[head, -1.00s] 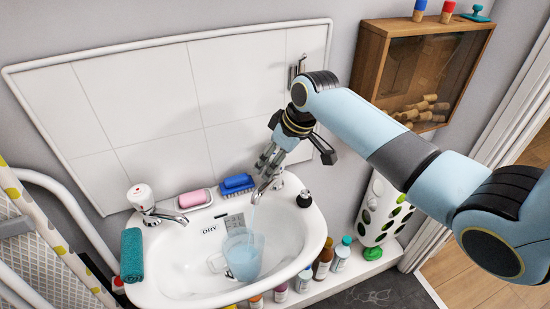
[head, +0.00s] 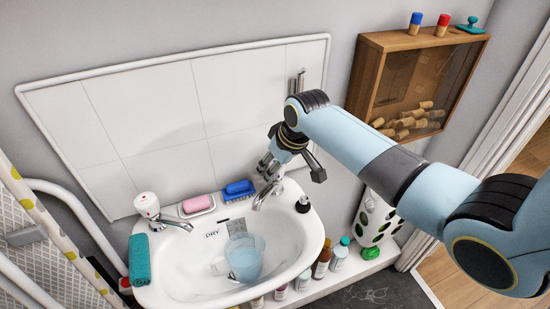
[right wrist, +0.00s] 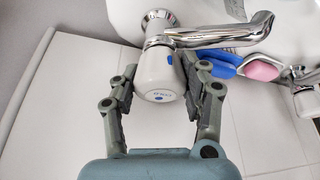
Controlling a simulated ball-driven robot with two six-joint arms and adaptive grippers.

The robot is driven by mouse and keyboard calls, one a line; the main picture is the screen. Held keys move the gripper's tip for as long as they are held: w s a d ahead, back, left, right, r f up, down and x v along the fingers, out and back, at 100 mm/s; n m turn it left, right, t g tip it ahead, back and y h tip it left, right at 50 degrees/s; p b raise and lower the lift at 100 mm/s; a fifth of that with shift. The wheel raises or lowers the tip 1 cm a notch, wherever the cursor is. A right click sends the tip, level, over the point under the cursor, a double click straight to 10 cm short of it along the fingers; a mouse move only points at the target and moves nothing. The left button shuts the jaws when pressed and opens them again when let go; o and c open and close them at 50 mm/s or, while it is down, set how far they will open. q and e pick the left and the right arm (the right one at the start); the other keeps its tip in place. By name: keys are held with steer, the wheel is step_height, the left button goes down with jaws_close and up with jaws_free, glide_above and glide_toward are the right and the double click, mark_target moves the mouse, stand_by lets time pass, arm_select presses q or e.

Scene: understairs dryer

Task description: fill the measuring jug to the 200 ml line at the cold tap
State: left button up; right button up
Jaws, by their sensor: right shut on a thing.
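The clear measuring jug (head: 245,259) stands in the white basin (head: 178,262), with its handle to the left. It holds pale bluish water, but its marks are too small to read. The cold tap's chrome spout (head: 264,194) reaches out above the jug. My right gripper (head: 268,168) is at the cold tap's head. In the right wrist view its fingers (right wrist: 158,88) are shut around the sides of the white tap head (right wrist: 160,72), which has a blue dot. I cannot tell whether water runs from the spout. My left gripper is not in view.
The other tap (head: 150,207), a pink soap (head: 197,204) and a blue brush (head: 239,189) are along the basin's back. A teal towel (head: 139,260) hangs at its left. Several bottles (head: 321,259) stand below right. A wooden cabinet (head: 365,84) hangs at upper right.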

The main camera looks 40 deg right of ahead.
steer(key=shift+w+r, duration=0.1)
steer(key=shift+r, duration=0.05)
steer(key=o, duration=1.2)
steer(key=v, duration=1.2)
